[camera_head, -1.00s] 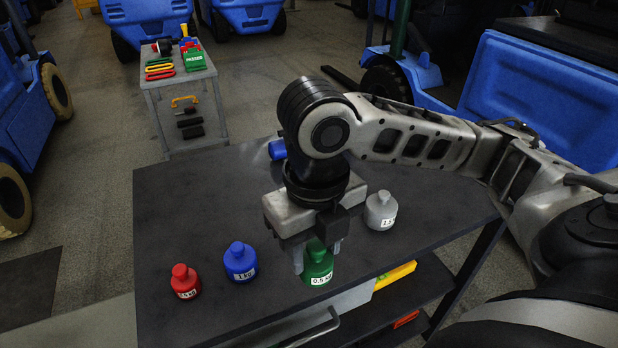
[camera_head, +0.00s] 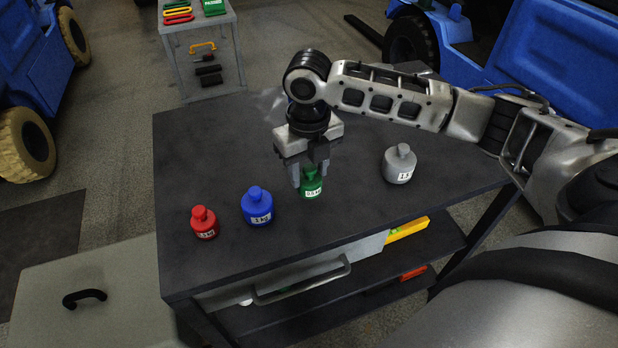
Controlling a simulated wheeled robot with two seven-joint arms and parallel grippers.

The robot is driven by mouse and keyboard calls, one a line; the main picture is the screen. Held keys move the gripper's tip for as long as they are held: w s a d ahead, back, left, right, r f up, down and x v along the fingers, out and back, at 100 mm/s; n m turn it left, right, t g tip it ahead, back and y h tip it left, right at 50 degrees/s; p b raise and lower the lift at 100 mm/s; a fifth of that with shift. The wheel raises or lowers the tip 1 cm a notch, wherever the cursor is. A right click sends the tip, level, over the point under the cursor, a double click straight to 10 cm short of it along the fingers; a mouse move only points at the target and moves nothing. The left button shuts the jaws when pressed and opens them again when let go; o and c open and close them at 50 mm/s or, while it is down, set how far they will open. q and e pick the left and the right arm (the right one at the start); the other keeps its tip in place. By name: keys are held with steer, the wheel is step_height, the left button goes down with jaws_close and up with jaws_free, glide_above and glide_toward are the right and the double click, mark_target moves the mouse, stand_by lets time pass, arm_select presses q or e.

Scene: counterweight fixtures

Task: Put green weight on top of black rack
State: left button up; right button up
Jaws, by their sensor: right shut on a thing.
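The green weight (camera_head: 312,186), with a white label, is on or just above the dark table; I cannot tell which. My right gripper (camera_head: 310,178) comes down over it from above and is shut on its upper part. A black rack cannot be made out for certain in this view. My left gripper is not in view.
The dark table (camera_head: 215,150) also holds a red weight (camera_head: 204,223), a blue weight (camera_head: 257,207) and a grey weight (camera_head: 399,164). A grey cart (camera_head: 200,40) stands behind. Blue vehicles (camera_head: 545,85) stand around.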

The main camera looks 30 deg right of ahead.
mark_target(309, 181)
steer(key=shift+w+f+p, duration=0.1)
steer(key=shift+f+p, duration=0.2)
steer(key=shift+f, duration=1.25)
steer(key=shift+f, duration=0.15)
steer(key=o, duration=1.3)
steer(key=shift+o, duration=0.2)
step_height(309, 181, up, 12)
steer(key=shift+r+b, duration=0.2)
steer(key=shift+b, duration=0.15)
